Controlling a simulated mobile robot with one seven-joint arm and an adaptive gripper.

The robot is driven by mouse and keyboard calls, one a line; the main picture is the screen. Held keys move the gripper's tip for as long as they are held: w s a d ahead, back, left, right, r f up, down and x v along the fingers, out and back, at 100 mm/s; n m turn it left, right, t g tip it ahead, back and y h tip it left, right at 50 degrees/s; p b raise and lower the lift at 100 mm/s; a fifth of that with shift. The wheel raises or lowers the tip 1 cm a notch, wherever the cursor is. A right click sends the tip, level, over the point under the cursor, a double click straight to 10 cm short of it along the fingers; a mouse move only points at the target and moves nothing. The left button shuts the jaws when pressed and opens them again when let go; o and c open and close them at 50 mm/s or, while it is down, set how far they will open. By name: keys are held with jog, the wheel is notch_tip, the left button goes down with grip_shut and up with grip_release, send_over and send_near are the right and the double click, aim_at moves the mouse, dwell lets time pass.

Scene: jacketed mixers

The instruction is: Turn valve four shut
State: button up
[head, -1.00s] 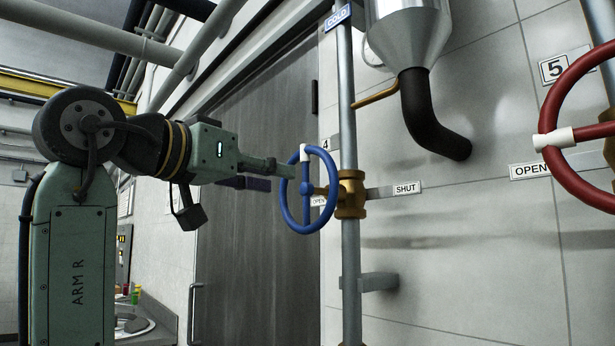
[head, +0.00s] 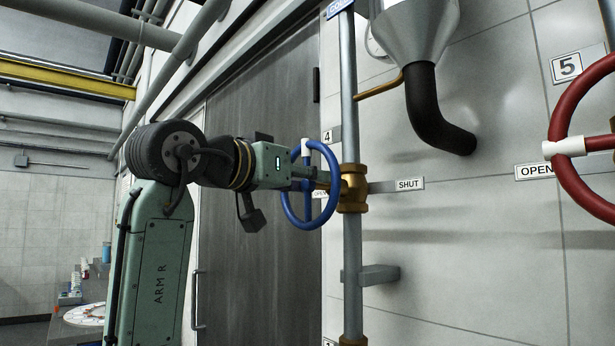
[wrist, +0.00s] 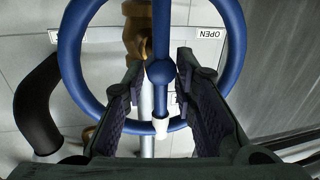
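Valve four is a blue handwheel (head: 287,206) on a brass valve body (head: 352,188), beside the "4" plate (head: 327,137). Its white rim marker (head: 305,148) is at the top in the head view. In the upside-down wrist view the marker (wrist: 161,128) is at the bottom. My gripper (wrist: 160,72) is open, one finger on each side of the blue hub and spoke, with gaps visible. In the head view my gripper (head: 316,178) reaches the wheel's middle, its fingertips partly hidden by the rim. The "SHUT" plate (head: 410,185) is right of the valve; an "OPEN" plate (wrist: 209,33) shows in the wrist view.
A grey vertical pipe (head: 350,260) carries the valve. A red handwheel (head: 570,190), with a "5" plate (head: 566,67), is at the right. A dark elbow pipe (head: 425,105) hangs below a steel cone. A grey door (head: 255,270) stands behind my arm.

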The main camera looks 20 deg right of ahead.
grip_shut()
jog(key=shift+f, duration=0.1)
dwell(0.5)
